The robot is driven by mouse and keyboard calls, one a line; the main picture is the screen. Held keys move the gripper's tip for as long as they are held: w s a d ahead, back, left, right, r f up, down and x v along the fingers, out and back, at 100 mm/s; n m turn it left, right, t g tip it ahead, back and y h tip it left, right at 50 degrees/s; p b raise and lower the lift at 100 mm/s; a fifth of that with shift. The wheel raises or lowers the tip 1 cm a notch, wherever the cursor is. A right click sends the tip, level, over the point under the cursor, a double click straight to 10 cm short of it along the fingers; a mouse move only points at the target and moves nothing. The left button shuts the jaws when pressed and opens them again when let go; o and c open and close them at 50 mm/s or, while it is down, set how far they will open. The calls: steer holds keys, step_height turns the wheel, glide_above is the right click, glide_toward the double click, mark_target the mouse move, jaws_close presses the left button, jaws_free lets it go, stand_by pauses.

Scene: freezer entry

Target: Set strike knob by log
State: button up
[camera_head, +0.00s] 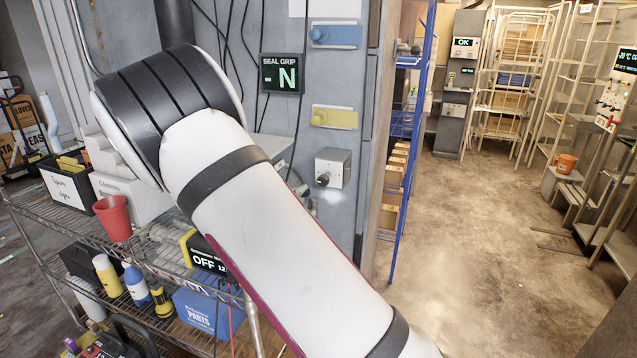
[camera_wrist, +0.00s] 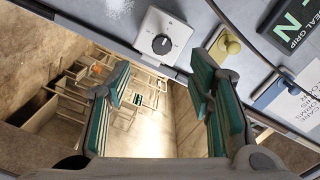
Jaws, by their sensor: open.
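A black rotary knob (camera_head: 323,180) sits on a small grey-white box (camera_head: 339,164) on the grey wall panel. In the wrist view the knob (camera_wrist: 161,44) is on its light plate (camera_wrist: 170,27) and a pale mark shows on it; its exact setting is too small to read. My gripper (camera_wrist: 163,95) is open and empty, with the knob beyond its teal-padded fingers, apart from them. In the head view my arm hides the gripper. A white printed sheet (camera_wrist: 291,101) shows at the right of the wrist view; I cannot tell whether it is the log.
A wire shelf (camera_head: 70,227) with a red cup (camera_head: 114,217) and bottles stands left.

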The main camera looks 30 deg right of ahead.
mark_target(322, 182)
steer(key=shift+h, duration=0.3)
steer(key=x, duration=1.4)
steer(key=shift+s+p, duration=0.15)
steer(key=shift+p, duration=0.25)
jaws_close()
